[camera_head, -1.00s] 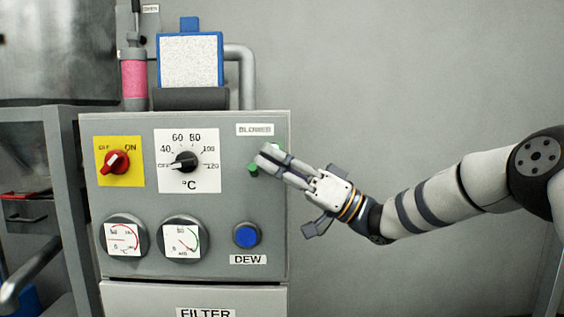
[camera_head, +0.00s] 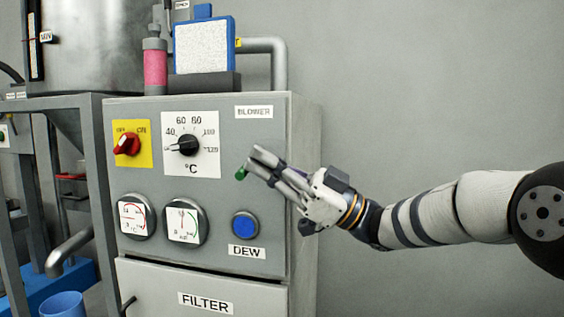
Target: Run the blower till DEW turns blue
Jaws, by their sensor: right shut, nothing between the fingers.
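The grey control panel (camera_head: 225,200) faces me. Its DEW lamp (camera_head: 245,225) looks blue. Under the BLOWER label (camera_head: 254,112) a green button (camera_head: 241,173) shows at the tips of my right gripper (camera_head: 256,163). The gripper is shut and empty, reaching in from the right. Its fingers partly cover the area around the button, and I cannot tell whether they touch it. A red rotary switch (camera_head: 127,144) sits on a yellow plate. A black temperature knob (camera_head: 187,146) has its pointer to the left. My left gripper is out of view.
Two gauges, the left one (camera_head: 136,217) and the right one (camera_head: 185,222), sit below the knobs. A FILTER door (camera_head: 160,290) is underneath. A blue-framed filter (camera_head: 203,47) and a pink column (camera_head: 155,68) stand on top. A blue bin (camera_head: 62,305) is lower left. The right wall side is clear.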

